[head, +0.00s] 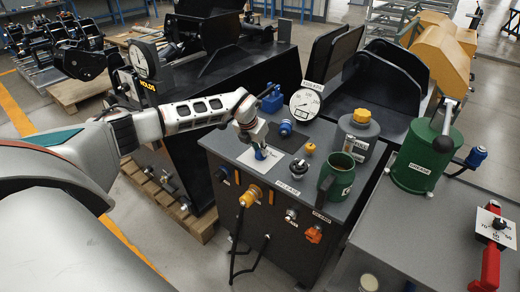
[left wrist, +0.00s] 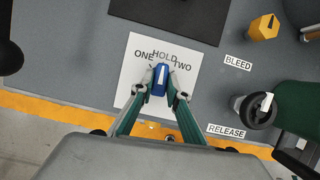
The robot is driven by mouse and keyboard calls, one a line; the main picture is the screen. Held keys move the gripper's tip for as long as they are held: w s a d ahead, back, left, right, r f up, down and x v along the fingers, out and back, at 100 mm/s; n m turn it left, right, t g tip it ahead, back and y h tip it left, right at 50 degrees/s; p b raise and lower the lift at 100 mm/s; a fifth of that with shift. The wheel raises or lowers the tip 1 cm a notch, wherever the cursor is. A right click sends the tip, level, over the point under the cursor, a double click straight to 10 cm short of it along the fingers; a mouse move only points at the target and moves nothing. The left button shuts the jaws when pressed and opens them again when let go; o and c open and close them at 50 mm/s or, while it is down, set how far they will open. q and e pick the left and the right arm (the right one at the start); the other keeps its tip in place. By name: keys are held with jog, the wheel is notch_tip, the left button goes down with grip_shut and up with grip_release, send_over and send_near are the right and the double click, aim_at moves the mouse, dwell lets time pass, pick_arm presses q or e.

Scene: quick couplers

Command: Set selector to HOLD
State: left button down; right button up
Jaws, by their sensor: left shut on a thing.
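The selector is a blue knob (left wrist: 160,79) with a white pointer line, on a white plate (left wrist: 127,88) marked ONE, HOLD and TWO. In the left wrist view the pointer line points up, roughly at HOLD. My left gripper (left wrist: 160,80) is shut on the knob, one finger on each side. In the head view the gripper (head: 256,146) reaches down onto the knob (head: 261,154) at the left part of the grey bench top. My right gripper is in neither view.
Right of the plate are a yellow BLEED knob (left wrist: 263,27) and a black RELEASE knob (left wrist: 258,110). A green mug (head: 336,178), a round gauge (head: 305,104) and a grey canister (head: 357,135) stand on the bench. A green GREASE container (head: 424,160) stands farther right.

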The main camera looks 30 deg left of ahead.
pick_arm(q)
jog(key=shift+m, duration=0.4)
jog(key=c, duration=2)
grip_release()
jog(key=shift+o, duration=0.2)
jog(key=v, duration=1.2)
jog(key=shift+a, duration=0.25)
